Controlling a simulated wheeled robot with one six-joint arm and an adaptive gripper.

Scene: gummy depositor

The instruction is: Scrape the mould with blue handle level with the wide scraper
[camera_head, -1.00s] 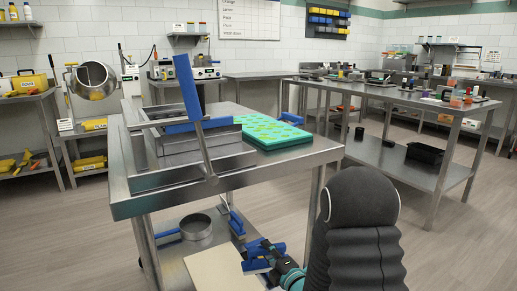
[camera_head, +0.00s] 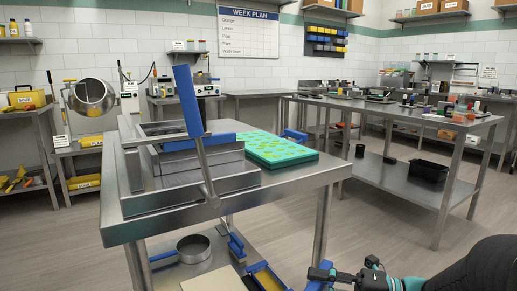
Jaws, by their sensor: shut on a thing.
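The mould (camera_head: 272,152) is a teal-green tray with yellow-green cavities, lying flat on the right part of the steel table. A blue handle (camera_head: 296,135) shows at its far right end. My gripper (camera_head: 322,274) is low at the bottom edge, right of the table and below its top, apart from the mould. It is shut on a blue tool (camera_head: 314,285), mostly cut off by the picture's edge; I cannot tell whether this is the wide scraper. The fingertips are small and partly hidden.
On the steel table (camera_head: 120,232), a metal frame (camera_head: 205,165) with an upright blue lever (camera_head: 187,100) stands left of the mould. The lower shelf holds a metal ring (camera_head: 193,248) and blue-edged tools (camera_head: 265,277). Open floor lies right, before another table (camera_head: 410,180).

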